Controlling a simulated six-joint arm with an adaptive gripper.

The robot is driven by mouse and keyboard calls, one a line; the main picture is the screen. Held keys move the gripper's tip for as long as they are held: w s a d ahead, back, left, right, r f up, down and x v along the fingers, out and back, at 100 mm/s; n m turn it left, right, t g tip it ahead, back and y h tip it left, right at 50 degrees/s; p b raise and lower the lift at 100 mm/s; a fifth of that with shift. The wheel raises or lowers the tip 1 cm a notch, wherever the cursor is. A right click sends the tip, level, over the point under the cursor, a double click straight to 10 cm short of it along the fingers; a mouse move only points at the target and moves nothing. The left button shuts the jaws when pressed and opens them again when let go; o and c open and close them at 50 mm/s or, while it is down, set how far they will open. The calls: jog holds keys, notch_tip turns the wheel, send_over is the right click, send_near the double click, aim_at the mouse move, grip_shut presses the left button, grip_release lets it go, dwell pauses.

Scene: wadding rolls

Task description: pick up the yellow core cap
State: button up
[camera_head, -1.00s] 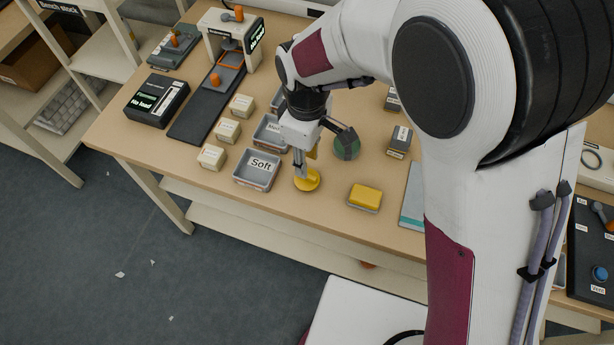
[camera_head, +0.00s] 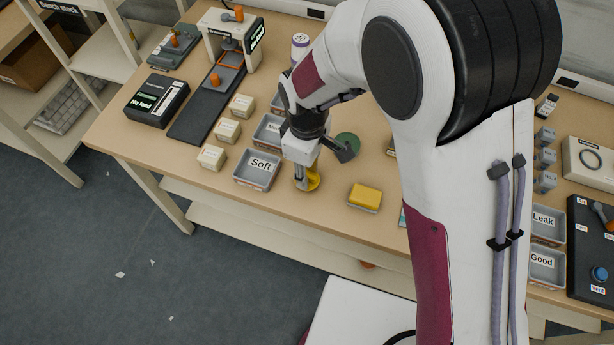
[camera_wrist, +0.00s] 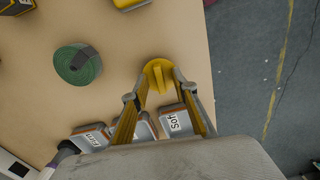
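The yellow core cap (camera_head: 314,181) lies on the bench just right of the Soft tray, partly hidden by my gripper. In the wrist view the cap (camera_wrist: 158,72) is a round disc with a raised rib across it. My gripper (camera_wrist: 162,90) is open, its two yellow-padded fingers on either side of the line to the cap. The fingertips are at the cap's near edge, and nothing is held between them. In the head view my gripper (camera_head: 307,180) is low over the cap; I cannot tell whether it touches.
The Soft tray (camera_head: 244,181) stands close on the left. A green roll (camera_head: 349,139) with a dark band lies behind the cap. A yellow block (camera_head: 366,195) sits to the right. Bare bench lies between the cap and the front edge.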

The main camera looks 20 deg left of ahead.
dwell(0.4)
grip_shut()
jog(key=shift+r, duration=0.15)
notch_tip(320, 180, up, 10)
dwell(0.8)
